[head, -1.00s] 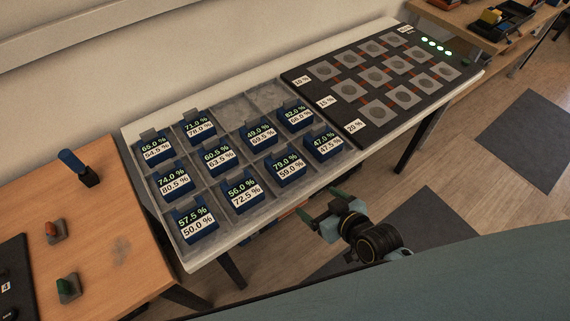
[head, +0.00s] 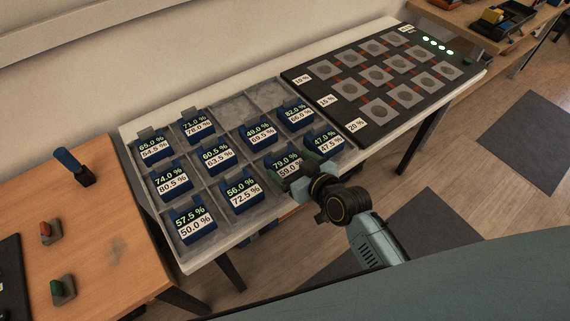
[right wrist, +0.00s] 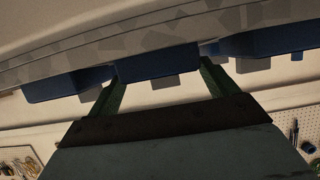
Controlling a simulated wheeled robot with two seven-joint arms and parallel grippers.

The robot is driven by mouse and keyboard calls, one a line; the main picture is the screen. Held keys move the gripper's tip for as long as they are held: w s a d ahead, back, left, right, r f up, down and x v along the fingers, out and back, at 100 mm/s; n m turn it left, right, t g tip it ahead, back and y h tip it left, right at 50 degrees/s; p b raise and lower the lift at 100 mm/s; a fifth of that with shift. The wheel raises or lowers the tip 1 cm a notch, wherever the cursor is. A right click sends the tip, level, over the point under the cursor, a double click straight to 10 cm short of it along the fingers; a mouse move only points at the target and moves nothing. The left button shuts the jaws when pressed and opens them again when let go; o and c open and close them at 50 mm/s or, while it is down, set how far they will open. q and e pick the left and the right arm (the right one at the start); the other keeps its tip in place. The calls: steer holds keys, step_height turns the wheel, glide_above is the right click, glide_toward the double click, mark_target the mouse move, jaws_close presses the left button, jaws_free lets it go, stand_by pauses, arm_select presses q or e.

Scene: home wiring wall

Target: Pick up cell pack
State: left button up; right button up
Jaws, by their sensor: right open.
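Several blue cell packs with percentage readouts sit in the grey compartment tray (head: 235,110). The front-row pack reading 79.0 % over 59.0 % (head: 284,161) is partly covered by my right gripper (head: 307,176). That gripper is open, at the tray's front edge. In the right wrist view its two green fingers (right wrist: 160,84) point at a blue pack (right wrist: 158,63), one toward each side of it; contact cannot be told. Other front-row packs read 47.0 % (head: 323,141), 56.0 % (head: 239,190) and 57.5 % (head: 194,219). My left gripper is not in view.
Two back compartments of the tray are empty. A black board (head: 392,113) with square grey pads and 10 %, 15 % and 20 % labels adjoins the tray on the right. A wooden table (head: 118,225) with a blue-handled item (head: 75,166) stands at left.

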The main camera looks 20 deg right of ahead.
mark_target(287, 162)
steer(key=x, duration=0.3)
steer(key=shift+w+a+f+b, duration=0.15)
steer(key=shift+w+f+b, duration=0.1)
steer(key=shift+b, duration=0.1)
steer(key=shift+r, duration=0.1)
steer(key=c, duration=0.9)
